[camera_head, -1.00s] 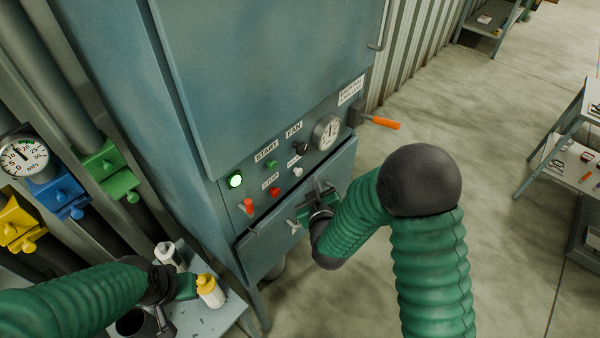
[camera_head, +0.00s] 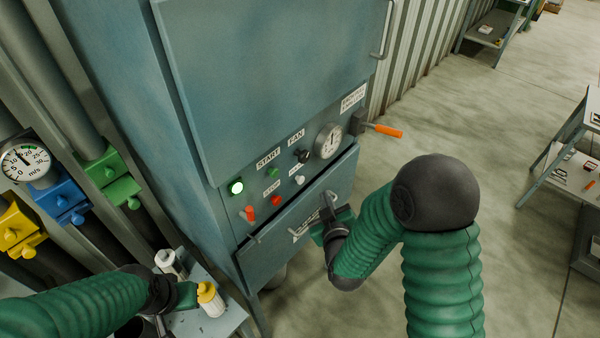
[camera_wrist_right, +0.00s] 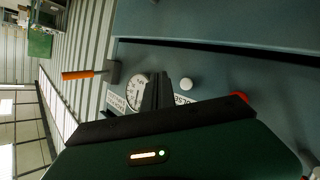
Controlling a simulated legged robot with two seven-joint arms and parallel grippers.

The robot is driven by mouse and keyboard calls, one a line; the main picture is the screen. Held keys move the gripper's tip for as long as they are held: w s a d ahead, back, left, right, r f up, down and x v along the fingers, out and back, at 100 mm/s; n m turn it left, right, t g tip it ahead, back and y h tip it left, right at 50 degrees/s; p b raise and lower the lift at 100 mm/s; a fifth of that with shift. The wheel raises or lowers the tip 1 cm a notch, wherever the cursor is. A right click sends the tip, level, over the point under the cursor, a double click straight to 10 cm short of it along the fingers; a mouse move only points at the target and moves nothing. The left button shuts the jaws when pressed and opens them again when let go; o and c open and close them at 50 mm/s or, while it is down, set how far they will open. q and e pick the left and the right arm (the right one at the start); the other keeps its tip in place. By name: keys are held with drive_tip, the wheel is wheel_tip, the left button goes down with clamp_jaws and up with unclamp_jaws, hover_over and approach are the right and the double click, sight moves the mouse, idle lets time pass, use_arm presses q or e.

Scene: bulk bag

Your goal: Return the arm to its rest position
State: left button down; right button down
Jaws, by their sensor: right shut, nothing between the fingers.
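My right gripper (camera_head: 328,205) is shut and empty. In the head view it is in front of the lower drawer-like panel (camera_head: 285,245) of the blue-grey cabinet, below the control buttons; I cannot tell whether it touches the panel. In the right wrist view its dark fingers (camera_wrist_right: 157,92) are together, with the dial and a white button behind them. My left gripper (camera_head: 178,308) is at the lower left, by a small side table with a yellow-capped bottle (camera_head: 210,299); its fingertips are too hidden to judge.
Yellow, blue and green valves stand left. Open floor (camera_head: 520,250) lies right, with a work table (camera_head: 570,165) beyond.

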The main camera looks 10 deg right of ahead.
drive_tip(key=shift+f, duration=0.1)
drive_tip(key=s+f+m+g+y+b, duration=0.1)
drive_tip(key=s+f+m+g+b, duration=0.1)
drive_tip(key=s+f+g+b, duration=0.7)
drive_tip(key=s+d+f+m+g+b, duration=0.1)
drive_tip(key=s+f, duration=0.1)
drive_tip(key=s, duration=0.3)
drive_tip(key=s+d+f+m+g, duration=0.1)
drive_tip(key=s+g, duration=0.1)
drive_tip(key=s, duration=0.4)
drive_tip(key=shift+d+f+b, duration=0.4)
drive_tip(key=shift+s, duration=0.1)
idle(2.3)
